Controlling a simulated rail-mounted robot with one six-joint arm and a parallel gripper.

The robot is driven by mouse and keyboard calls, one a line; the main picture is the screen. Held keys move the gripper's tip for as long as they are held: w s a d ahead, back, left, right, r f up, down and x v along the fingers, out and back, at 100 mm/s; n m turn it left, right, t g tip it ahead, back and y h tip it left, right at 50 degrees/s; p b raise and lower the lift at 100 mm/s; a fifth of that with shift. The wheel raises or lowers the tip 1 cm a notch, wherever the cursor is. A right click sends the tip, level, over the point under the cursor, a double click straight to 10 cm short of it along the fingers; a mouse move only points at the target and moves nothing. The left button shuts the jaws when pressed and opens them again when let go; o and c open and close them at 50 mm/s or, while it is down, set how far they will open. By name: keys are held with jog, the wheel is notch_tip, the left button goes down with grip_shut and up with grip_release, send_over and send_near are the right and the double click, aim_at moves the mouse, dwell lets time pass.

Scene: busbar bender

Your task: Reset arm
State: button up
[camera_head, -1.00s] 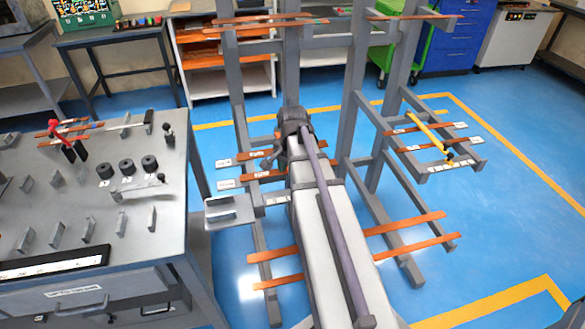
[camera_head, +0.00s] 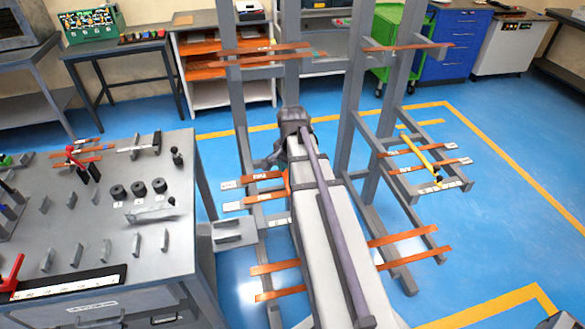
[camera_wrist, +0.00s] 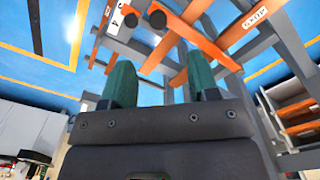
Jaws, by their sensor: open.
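My arm reaches forward over the floor towards the grey rack (camera_head: 352,110) in the head view. My gripper is mostly hidden behind my arm there. In the wrist view my gripper (camera_wrist: 163,82) shows two dark green fingers, spread apart, with nothing seen held between them. Orange-brown copper bars (camera_wrist: 195,35) and dark round-ended pegs of the rack lie beyond the fingertips. I cannot tell the exact distance to them. In the head view, labelled copper bars (camera_head: 258,178) lie on the rack just left of my arm.
A grey workbench (camera_head: 150,245) with posts, black cylinders (camera_head: 138,188) and red-handled tools stands at the left. More copper bars (camera_head: 405,240) sit low on the rack, right of my arm. A yellow-handled item (camera_head: 420,157) lies on the right rack shelf. Blue floor (camera_head: 510,220) is open at the right.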

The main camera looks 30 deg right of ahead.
jog(key=s+a+n, duration=0.3)
jog(key=a+n, duration=0.3)
jog(key=a, duration=0.5)
jog(key=s+a+n, duration=0.3)
jog(key=a+n, duration=0.4)
jog(key=a, duration=0.4)
jog(key=shift+s, duration=0.25)
